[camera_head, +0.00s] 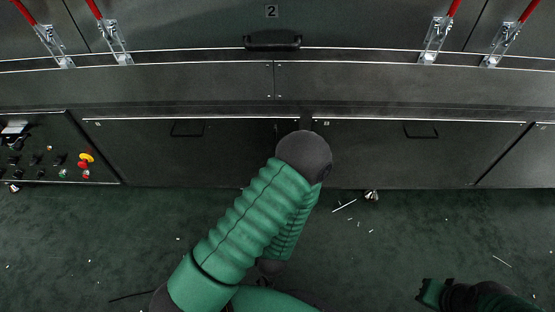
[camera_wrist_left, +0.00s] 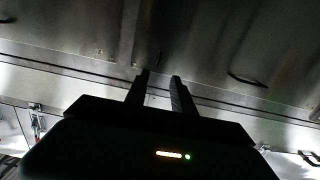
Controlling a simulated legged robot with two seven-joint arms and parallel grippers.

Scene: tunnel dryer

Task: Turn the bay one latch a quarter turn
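My left arm, in a green sleeve, reaches up the middle of the head view to the seam between two lower dark panels. Its dark wrist hides most of the gripper there. In the left wrist view my left gripper (camera_wrist_left: 160,74) has two dark fingers with a gap between them and nothing visibly held. The fingers point at a dim metal panel (camera_wrist_left: 80,30). A small dark upright mark (camera_wrist_left: 157,60) shows just beyond the fingertips; I cannot tell whether it is the latch. I cannot make out a bay one latch in the head view.
Red-handled clamps (camera_head: 436,40) flank a dark bar handle (camera_head: 272,43) below a plate marked 2 (camera_head: 271,11). The lower panels carry thin handles (camera_head: 187,129). A control box (camera_head: 55,148) stands at left. The green floor (camera_head: 400,230) is mostly clear, with small litter.

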